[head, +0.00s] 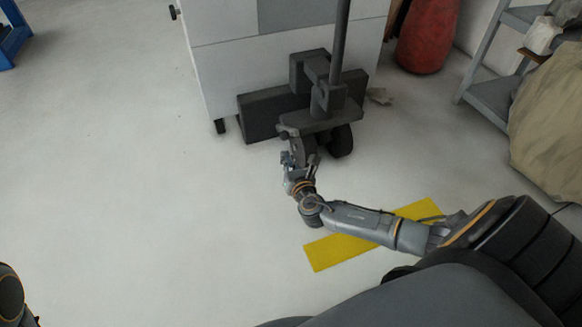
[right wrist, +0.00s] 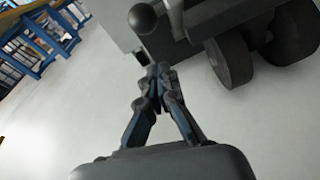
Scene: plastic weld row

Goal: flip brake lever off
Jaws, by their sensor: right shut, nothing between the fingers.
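The brake lever (right wrist: 143,18) shows in the right wrist view as a dark arm with a round ball knob, top centre. In the head view the dark lever end (head: 284,133) juts out low at the front of the wheeled cart's dark assembly. My right gripper (head: 291,158) is just below and in front of it. In the right wrist view my right gripper (right wrist: 158,70) is shut and empty, its tips just below the knob. A small gap seems to separate them; I cannot tell about contact. My left gripper is out of view.
The white cart (head: 225,75) carries a dark block, a post and dark wheels (head: 341,141). A yellow floor marking (head: 335,250) lies under my right arm. A red drum (head: 427,35) and a grey rack (head: 490,95) stand at right.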

